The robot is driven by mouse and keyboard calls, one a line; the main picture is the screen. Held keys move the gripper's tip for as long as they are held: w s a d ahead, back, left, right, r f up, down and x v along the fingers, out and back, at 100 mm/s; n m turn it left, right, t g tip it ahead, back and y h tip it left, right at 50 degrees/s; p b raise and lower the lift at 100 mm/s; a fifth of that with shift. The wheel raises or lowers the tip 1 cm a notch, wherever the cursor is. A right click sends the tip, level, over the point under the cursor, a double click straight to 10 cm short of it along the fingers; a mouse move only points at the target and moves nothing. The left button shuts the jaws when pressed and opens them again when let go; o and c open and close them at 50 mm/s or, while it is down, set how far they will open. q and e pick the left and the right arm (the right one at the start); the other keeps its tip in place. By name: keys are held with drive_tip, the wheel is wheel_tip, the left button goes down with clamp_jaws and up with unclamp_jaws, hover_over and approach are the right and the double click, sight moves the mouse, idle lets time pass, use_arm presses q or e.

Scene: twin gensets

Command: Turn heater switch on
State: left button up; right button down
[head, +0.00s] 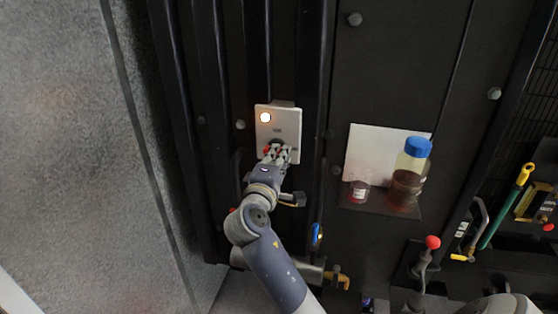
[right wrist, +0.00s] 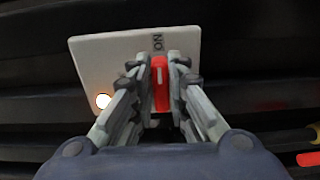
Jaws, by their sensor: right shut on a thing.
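The heater switch is a white plate (head: 286,121) on the dark panel, with a lit lamp (head: 265,117) at its upper left and a red knob at its lower part. In the right wrist view the plate (right wrist: 105,58) is tilted, with the lit lamp (right wrist: 103,101) at its lower left and "ON" lettering beside the red knob (right wrist: 159,84). My right gripper (head: 277,152) is at the lower part of the plate. Its fingers (right wrist: 160,88) are shut on the red knob, one on each side. My left gripper is not in view.
Right of the switch, a shelf (head: 362,207) holds a blue-capped bottle (head: 409,175) of dark liquid and a small glass (head: 360,187). A red-knobbed lever (head: 432,243) stands at the lower right. Dark vertical ribs (head: 213,90) flank the plate.

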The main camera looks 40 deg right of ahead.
drive_tip(key=shift+f, duration=0.1)
idle(0.3)
drive_tip(key=c, duration=1.6)
unclamp_jaws()
drive_tip(key=shift+o, duration=0.2)
drive_tip(key=shift+a, duration=0.1)
drive_tip(key=v, duration=1.2)
